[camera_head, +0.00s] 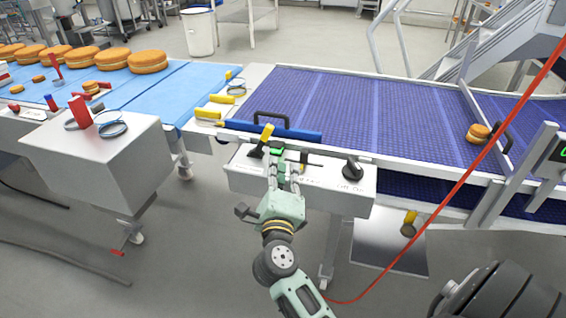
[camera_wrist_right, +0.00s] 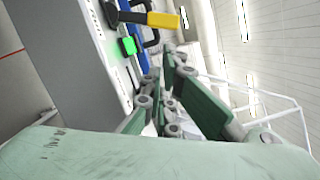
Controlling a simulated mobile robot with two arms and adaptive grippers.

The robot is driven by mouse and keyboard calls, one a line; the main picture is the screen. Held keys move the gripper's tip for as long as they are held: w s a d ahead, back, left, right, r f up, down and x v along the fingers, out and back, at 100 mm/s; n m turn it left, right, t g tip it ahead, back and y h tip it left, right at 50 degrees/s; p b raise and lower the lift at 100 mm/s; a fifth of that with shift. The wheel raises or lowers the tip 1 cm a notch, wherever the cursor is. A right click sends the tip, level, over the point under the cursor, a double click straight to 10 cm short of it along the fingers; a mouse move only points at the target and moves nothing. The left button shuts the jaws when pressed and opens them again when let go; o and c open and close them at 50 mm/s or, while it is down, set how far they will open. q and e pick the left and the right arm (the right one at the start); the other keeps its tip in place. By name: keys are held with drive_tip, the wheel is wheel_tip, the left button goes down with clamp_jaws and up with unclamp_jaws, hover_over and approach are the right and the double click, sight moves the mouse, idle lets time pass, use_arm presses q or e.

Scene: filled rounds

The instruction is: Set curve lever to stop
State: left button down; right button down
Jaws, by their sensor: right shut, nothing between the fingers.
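A white control box (camera_head: 325,184) stands at the front edge of the purple belt. On its top are a lever with a yellow handle (camera_head: 267,134), a thin black lever (camera_head: 302,161) and a black knob (camera_head: 352,170). Small labels there are too blurred to read, so I cannot tell which is the curve lever. My right gripper (camera_head: 283,170) is shut and empty over the box's left part, just right of the yellow-handled lever. In the right wrist view the yellow handle (camera_wrist_right: 163,19) and a green button (camera_wrist_right: 128,46) lie beyond the fingers (camera_wrist_right: 163,75). My left gripper is out of view.
The purple belt (camera_head: 350,105) runs behind the box, with a small filled round (camera_head: 478,133) at its right. A blue belt (camera_head: 160,88) carries larger rounds on the left. Another control box (camera_head: 95,155) stands left. A red cable (camera_head: 440,205) crosses the right side.

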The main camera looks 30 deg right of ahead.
sight(263, 141)
drive_tip(key=x, duration=0.8)
drive_tip(key=shift+w+d+p, duration=0.1)
drive_tip(key=shift+p, duration=0.25)
